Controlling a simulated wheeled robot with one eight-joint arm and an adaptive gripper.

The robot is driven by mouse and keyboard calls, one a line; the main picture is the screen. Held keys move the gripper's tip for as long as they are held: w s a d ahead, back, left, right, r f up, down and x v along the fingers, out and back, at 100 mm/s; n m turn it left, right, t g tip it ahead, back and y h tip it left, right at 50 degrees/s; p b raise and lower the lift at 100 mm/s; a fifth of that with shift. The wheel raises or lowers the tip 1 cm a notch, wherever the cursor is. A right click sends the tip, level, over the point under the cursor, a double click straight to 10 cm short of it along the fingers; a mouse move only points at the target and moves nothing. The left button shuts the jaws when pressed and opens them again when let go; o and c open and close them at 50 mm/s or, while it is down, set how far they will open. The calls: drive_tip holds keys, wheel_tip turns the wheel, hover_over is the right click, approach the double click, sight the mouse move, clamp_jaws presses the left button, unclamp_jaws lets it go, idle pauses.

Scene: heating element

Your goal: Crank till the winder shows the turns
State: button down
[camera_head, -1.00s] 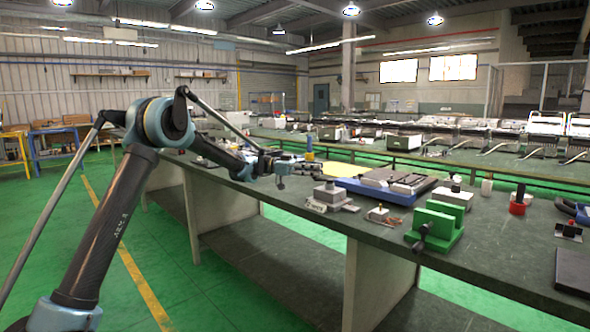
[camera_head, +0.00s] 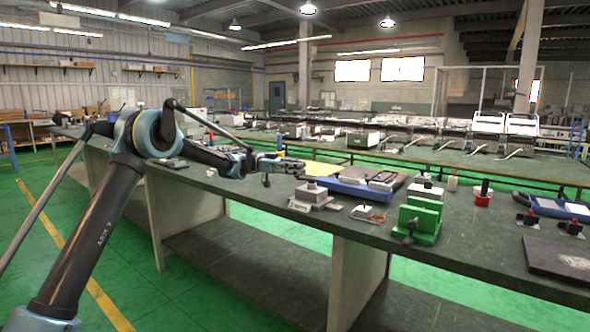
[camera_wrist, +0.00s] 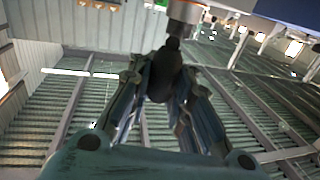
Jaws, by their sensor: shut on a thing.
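My gripper (camera_head: 293,164) reaches over the near edge of the bench in the head view. In the wrist view its two fingers (camera_wrist: 163,98) are shut on a dark rounded knob (camera_wrist: 163,72). A metal and copper-coloured cylinder (camera_wrist: 187,12) shows just beyond the knob. A grey stepped block with a pale label (camera_head: 316,198), possibly the winder, sits on the bench just below and right of my gripper in the head view. The crank's link to this block is hard to make out, and no turn reading is legible.
On the bench (camera_head: 470,262), a blue tray with grey parts (camera_head: 350,188) lies behind the block. A small tan piece (camera_head: 368,213), a green vise (camera_head: 418,220), a red cup (camera_head: 482,200) and a dark flat plate (camera_head: 565,258) lie to the right.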

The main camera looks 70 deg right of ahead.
drive_tip(key=c, duration=1.4)
unclamp_jaws()
drive_tip(key=shift+w+f, duration=0.1)
drive_tip(key=shift+w, duration=0.15)
drive_tip(key=shift+c, duration=0.2)
drive_tip(key=shift+w, duration=0.1)
drive_tip(key=shift+w, duration=0.1)
drive_tip(key=w, duration=1.2)
drive_tip(key=shift+d, duration=0.35)
